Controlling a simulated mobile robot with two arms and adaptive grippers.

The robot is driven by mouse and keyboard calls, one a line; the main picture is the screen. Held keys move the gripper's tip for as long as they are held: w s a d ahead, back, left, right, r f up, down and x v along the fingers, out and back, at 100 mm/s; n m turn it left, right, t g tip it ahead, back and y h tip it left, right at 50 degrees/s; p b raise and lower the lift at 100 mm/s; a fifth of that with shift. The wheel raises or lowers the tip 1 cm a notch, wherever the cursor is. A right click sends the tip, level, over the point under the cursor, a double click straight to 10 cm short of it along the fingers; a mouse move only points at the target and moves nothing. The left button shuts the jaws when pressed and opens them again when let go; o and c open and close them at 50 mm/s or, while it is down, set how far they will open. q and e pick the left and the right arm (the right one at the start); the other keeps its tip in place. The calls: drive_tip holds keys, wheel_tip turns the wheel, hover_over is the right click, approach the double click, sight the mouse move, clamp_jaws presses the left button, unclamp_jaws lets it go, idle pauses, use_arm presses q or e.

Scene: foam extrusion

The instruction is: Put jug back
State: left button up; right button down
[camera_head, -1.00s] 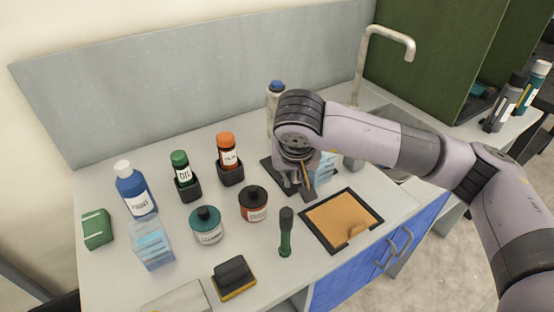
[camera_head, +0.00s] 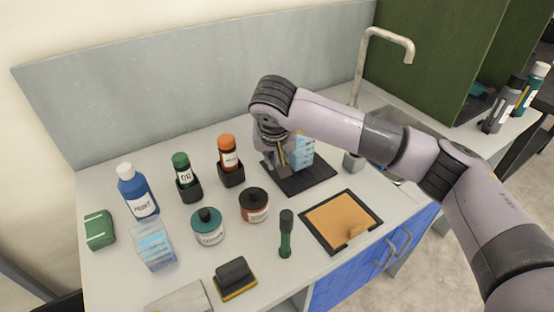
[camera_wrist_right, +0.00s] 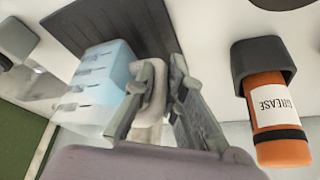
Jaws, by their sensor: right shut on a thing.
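The jug (camera_head: 303,151) is clear with light blue contents and markings on its side. It is over the back part of a black mat (camera_head: 312,182). I cannot tell whether its base touches the mat. My right gripper (camera_head: 279,166) is at the jug's left side, shut on its handle. In the right wrist view the jug (camera_wrist_right: 102,80) is left of the gripper (camera_wrist_right: 155,105), with the pale handle between the fingers and the dark mat (camera_wrist_right: 120,25) beyond. The wrist hides part of the jug in the head view. My left gripper is not in view.
An orange grease bottle (camera_head: 228,152) in a black holder stands close left of my right gripper. A green oil bottle (camera_head: 182,170), a brown jar (camera_head: 254,206) and an orange-tan tray (camera_head: 340,218) are nearby. The sink tap (camera_head: 362,70) is behind right.

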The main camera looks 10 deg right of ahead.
drive_tip(key=shift+f, duration=0.55)
drive_tip(key=shift+f, duration=0.15)
drive_tip(key=c, duration=1.7)
unclamp_jaws()
drive_tip(key=shift+s, duration=0.1)
drive_tip(key=shift+o, duration=0.2)
drive_tip(key=shift+r, duration=0.3)
drive_tip(key=b+v, duration=0.1)
drive_tip(key=v, duration=1)
drive_tip(key=shift+s+r, duration=0.2)
drive_tip(key=shift+r, duration=0.1)
